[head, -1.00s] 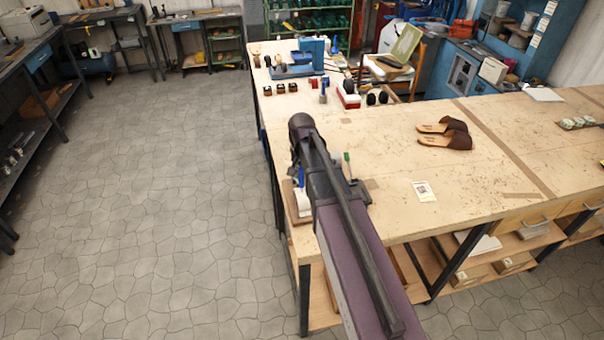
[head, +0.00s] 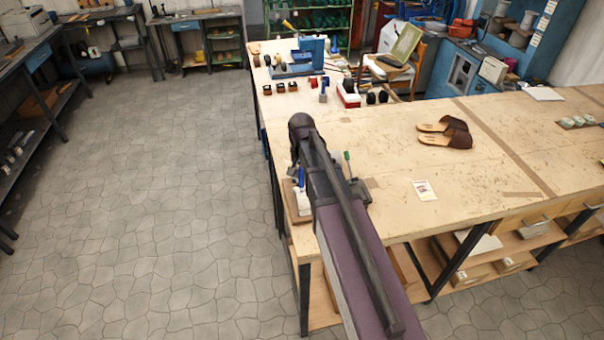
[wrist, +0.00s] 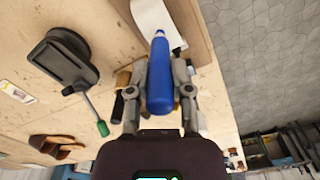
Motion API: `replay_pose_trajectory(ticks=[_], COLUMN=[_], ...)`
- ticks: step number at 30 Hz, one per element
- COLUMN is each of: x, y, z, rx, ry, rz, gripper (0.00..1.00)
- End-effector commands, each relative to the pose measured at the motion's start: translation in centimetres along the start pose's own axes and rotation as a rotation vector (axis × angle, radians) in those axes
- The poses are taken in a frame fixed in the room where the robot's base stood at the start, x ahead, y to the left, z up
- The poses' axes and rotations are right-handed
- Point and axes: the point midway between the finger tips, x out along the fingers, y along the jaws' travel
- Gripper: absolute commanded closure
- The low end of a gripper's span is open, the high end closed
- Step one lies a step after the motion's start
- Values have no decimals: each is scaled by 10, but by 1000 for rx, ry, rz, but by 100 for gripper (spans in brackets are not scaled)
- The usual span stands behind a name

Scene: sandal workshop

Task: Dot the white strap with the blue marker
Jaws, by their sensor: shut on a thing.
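The white strap (wrist: 152,14) lies on a wooden board at the table edge, at the top of the wrist view. It also shows beside my arm in the head view (head: 304,204). My gripper (wrist: 160,78) is shut on the blue marker (wrist: 160,82), with one finger on each side of it. The marker's narrow end points at the strap and overlaps its lower part in the wrist view. I cannot tell whether the tip touches the strap. A bit of blue (head: 301,178) shows just above the strap in the head view; my arm hides most of the gripper there.
A black stand (wrist: 62,60) and a green-handled tool (wrist: 102,128) are left of my gripper. A card (head: 424,190) and brown sandals (head: 446,134) lie farther right on the table (head: 385,160). Small jars (head: 280,87) and a blue machine (head: 300,60) stand at the far end.

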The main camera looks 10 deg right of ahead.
Motion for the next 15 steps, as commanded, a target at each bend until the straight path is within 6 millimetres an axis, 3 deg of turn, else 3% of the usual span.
replay_pose_trajectory(ticks=[15], x=[-36], y=[0], z=[0], rx=[0], ry=[0], rz=[0], gripper=[99])
